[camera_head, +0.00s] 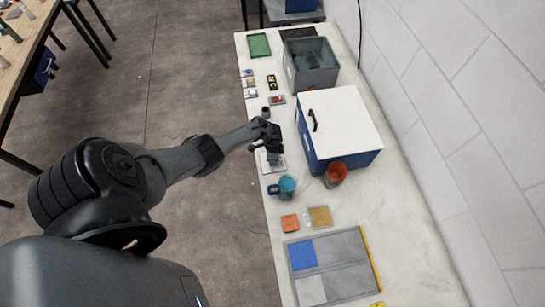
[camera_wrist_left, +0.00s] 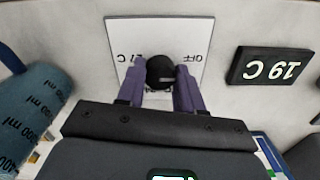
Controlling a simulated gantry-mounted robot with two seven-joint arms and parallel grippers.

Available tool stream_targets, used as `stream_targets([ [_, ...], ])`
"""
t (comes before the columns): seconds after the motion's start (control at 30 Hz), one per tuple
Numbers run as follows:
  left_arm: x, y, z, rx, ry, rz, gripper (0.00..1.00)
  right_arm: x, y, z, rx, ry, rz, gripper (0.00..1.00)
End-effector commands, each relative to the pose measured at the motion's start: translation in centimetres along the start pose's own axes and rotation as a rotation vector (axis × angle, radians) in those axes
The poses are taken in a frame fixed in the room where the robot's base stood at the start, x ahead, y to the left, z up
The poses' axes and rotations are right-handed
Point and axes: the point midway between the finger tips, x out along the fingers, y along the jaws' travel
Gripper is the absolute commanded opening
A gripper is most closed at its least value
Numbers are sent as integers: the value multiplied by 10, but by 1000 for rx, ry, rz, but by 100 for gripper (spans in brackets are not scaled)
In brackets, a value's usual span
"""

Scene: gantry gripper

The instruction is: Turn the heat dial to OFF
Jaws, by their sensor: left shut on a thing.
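The heat dial's white plate (camera_wrist_left: 120,40) lies flat on the bench, with "OFF" and "27 C" printed on it, upside down in the left wrist view. Its round black knob (camera_wrist_left: 160,70) sits between the fingers of my left gripper (camera_wrist_left: 159,88), which is shut on it. Which mark the knob points to cannot be told. In the head view my left gripper (camera_head: 268,150) is over the plate (camera_head: 271,165), and the arm hides the knob. My right gripper is not in view.
A black "19 C" sign (camera_wrist_left: 268,66) lies beside the plate. A blue measuring cup (camera_head: 287,185) stands nearby. A blue box with a white lid (camera_head: 341,118) and an orange cup (camera_head: 336,174) are to the right. A grey bin (camera_head: 311,65) is farther back.

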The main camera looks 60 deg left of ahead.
Motion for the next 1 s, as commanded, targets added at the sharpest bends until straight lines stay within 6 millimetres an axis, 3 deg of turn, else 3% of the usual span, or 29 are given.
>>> stream_targets([
  [0.4,0,0,-1,-8,1,0,6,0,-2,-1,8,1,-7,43],
  [0.43,0,0,-1,-8,1,0,41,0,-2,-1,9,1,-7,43],
  [0.57,0,0,-1,-8,1,0,60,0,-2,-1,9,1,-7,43],
  [0.87,-1,0,0,-7,1,0,61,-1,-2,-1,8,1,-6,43],
  [1.0,-10,0,-1,-7,1,-1,61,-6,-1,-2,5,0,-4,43],
])
